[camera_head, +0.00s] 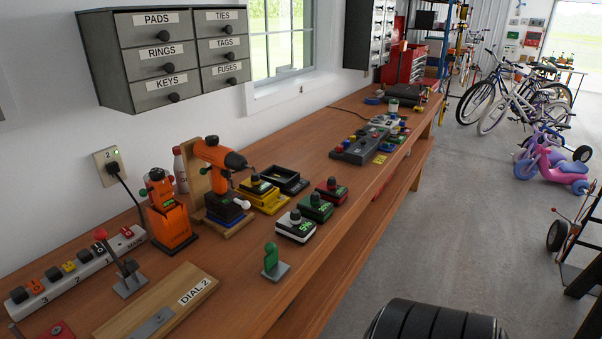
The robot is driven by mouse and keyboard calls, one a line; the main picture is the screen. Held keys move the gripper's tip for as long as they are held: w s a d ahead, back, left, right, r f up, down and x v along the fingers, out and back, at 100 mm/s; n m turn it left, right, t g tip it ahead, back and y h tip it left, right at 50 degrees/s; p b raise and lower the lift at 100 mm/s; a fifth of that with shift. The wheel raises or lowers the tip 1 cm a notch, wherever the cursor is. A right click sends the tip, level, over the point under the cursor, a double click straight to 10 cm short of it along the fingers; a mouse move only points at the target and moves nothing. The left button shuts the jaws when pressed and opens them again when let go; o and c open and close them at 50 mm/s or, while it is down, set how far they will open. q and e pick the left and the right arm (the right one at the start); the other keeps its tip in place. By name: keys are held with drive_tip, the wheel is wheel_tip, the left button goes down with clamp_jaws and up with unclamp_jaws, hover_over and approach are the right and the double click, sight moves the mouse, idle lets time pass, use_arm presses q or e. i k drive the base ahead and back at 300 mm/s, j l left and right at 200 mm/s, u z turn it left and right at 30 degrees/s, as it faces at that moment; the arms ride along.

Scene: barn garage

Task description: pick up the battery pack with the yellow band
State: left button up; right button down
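The battery pack with the yellow band (257,186) is on the wooden bench. It has a dark body and a dark knob on top, and sits on a yellow base (269,204). Three similar packs stand to its right and front: one with a white band (295,228), one green (314,208) and one red (332,191). Neither of my grippers is in view.
An orange drill (218,158) on a wooden stand is left of the yellow pack. An orange device (167,212), a power strip (75,268) and a board marked DIAL 2 (166,303) lie nearer. A green piece (271,258) stands near the front edge. Drawers (163,55) hang above.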

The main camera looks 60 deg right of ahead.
sight(253, 186)
drive_tip(key=z, duration=1.5)
drive_tip(key=i+l+z, duration=1)
drive_tip(key=i+z, duration=0.45)
drive_tip(key=i, duration=1.6)
drive_tip(key=i+l+u, duration=0.1)
drive_tip(key=i+u, duration=0.2)
drive_tip(key=i, duration=0.25)
drive_tip(key=i+l+u, duration=0.25)
drive_tip(key=i, duration=0.35)
drive_tip(key=i+l+u, duration=0.5)
drive_tip(key=u, duration=0.25)
drive_tip(key=i+u, duration=0.1)
drive_tip(key=u, duration=3.2)
